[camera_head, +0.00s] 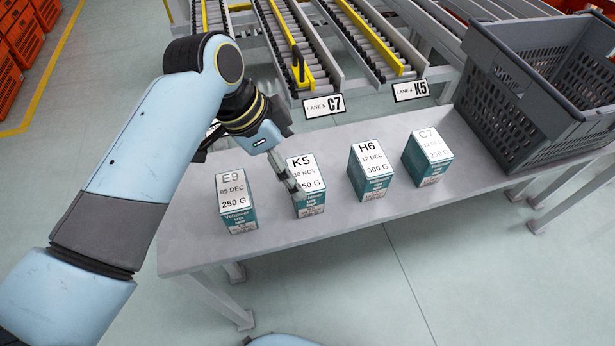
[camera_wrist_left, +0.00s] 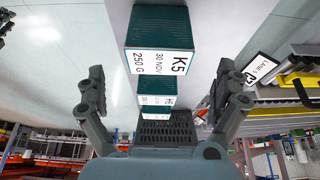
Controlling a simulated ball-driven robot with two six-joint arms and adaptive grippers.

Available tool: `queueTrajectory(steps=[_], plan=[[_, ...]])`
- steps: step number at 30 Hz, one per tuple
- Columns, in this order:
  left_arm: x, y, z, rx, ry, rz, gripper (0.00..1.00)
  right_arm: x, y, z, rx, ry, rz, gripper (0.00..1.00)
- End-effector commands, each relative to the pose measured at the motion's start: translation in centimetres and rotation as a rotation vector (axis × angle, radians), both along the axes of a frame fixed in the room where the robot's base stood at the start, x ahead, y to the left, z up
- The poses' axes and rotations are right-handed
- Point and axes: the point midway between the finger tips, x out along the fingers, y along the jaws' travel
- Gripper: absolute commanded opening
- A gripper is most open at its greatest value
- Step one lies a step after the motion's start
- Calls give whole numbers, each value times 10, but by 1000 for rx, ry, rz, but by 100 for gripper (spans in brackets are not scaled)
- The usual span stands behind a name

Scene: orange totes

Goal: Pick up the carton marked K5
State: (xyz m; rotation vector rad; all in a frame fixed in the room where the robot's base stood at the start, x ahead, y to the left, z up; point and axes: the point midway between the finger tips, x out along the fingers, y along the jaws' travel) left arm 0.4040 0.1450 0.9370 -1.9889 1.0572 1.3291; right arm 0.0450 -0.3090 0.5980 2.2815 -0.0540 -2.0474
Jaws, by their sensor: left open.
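The carton marked K5 (camera_head: 309,201) is a white and teal box standing upright on the grey table, second from the left in a row. Its top reads K5, 30 NOV and 250 G, partly covered by my near finger in the head view. My left gripper (camera_head: 293,160) is open and empty at the carton's upper left side. In the left wrist view the K5 carton (camera_wrist_left: 160,30) lies ahead, at the top middle, between the lines of the two open fingers (camera_wrist_left: 160,92). I cannot tell whether a finger touches it. My right gripper is not in view.
Carton E9 (camera_head: 236,205) stands left of K5; H6 (camera_head: 370,175) and C7 (camera_head: 428,160) stand to its right. A grey crate (camera_head: 508,108) sits at the table's right end. The table's front strip (camera_head: 330,235) is clear.

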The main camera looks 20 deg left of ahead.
Motion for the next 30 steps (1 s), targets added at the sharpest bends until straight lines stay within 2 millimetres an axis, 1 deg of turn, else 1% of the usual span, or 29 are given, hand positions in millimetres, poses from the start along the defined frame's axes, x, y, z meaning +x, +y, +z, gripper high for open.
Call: queueTrajectory(steps=[1, 3, 6, 8, 12, 16, 19, 24, 25, 30], plan=[[2, -3, -7, 0, 1, 0, 100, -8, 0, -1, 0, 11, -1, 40], [4, -5, -15, 0, 1, 0, 100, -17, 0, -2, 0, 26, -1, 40], [5, -7, -21, 1, -1, 0, 100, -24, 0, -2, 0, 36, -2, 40], [6, -10, -26, 0, 1, 0, 100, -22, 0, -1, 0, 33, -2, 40], [10, -18, -46, 1, 1, -1, 100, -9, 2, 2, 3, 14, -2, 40], [13, -23, -63, 1, 1, 0, 100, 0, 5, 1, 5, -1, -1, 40], [15, -25, -67, 1, 0, 0, 100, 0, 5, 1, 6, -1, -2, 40], [15, -25, -67, 1, -2, 0, 100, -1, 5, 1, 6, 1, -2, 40], [15, -25, -67, 1, -2, 1, 99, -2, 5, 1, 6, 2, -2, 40], [15, -25, -67, 1, -1, 0, 76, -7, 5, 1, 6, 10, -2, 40]])
